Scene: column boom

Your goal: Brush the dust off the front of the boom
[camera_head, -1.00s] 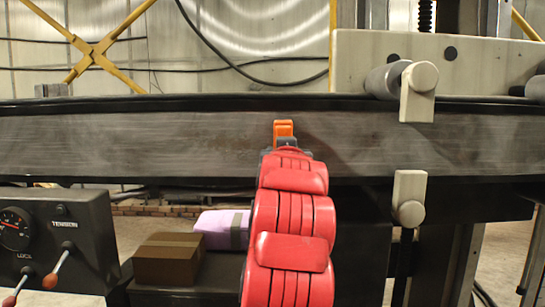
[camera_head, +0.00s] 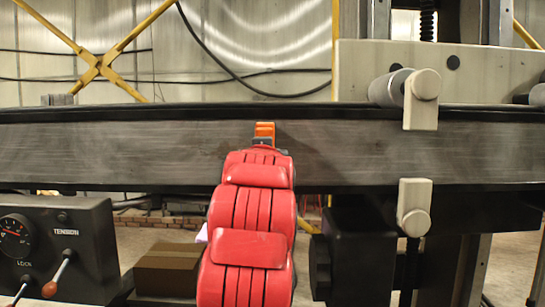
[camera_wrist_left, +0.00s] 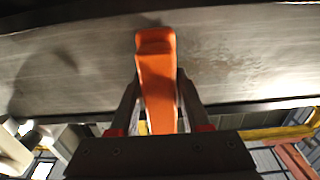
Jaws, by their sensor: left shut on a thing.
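The boom (camera_head: 120,152) is a long grey, streaky metal beam running across the head view; its front face also fills the top of the left wrist view (camera_wrist_left: 260,40). My left gripper (camera_head: 263,146) is in front of it, at the end of the red arm. It is shut on an orange brush (camera_head: 264,130), which stands out between the fingers in the left wrist view (camera_wrist_left: 157,80). The brush end is at the boom's front face; contact cannot be told. Speckled brownish dust (camera_wrist_left: 212,68) shows beside the brush in the wrist view. My right gripper is not in view.
A black control panel (camera_head: 75,235) with a gauge and red-knobbed levers stands at lower left. A brown box (camera_head: 168,270) sits below the boom. Pale rollers (camera_head: 414,208) and a bracket (camera_head: 420,98) flank the boom at right. The boom's left stretch is unobstructed.

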